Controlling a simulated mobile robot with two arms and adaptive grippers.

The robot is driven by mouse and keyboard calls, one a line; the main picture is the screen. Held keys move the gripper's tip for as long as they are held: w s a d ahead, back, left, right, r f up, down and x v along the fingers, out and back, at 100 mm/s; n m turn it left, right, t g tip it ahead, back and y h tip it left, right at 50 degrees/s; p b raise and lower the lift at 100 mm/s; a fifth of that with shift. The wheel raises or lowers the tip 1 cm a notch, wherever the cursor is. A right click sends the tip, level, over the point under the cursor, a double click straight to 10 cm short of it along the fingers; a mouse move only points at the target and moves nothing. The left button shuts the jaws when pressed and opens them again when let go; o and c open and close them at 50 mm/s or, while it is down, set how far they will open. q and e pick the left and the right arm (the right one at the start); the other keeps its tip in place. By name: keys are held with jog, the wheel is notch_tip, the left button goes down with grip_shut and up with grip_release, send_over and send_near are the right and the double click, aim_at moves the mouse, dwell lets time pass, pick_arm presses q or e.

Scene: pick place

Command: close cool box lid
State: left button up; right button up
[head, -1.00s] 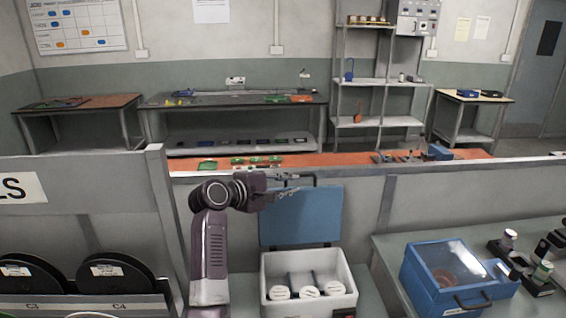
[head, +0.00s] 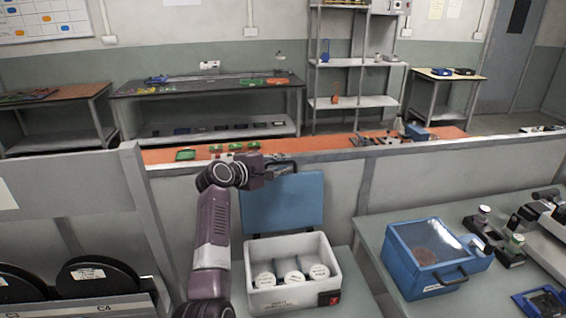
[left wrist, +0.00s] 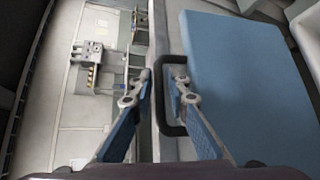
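The cool box (head: 290,275) is a white box on the bench with several white-capped round containers inside. Its blue lid (head: 283,203) stands open and upright at the back. My left gripper (head: 283,171) is at the top edge of the lid, by the dark handle. In the left wrist view the black handle (left wrist: 163,125) of the blue lid (left wrist: 245,75) lies between the two open fingers (left wrist: 155,92). The right finger overlaps the handle loop; I cannot tell if they touch. My right gripper is out of view.
A blue case with a clear window (head: 436,258) stands on the bench to the right, with small instruments beside it. Black reels (head: 97,280) sit on a rack at the left. A grey partition (head: 345,195) runs behind the lid.

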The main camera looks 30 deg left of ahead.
pick_arm(q)
grip_shut()
jog(key=shift+f, duration=0.15)
dwell(0.4)
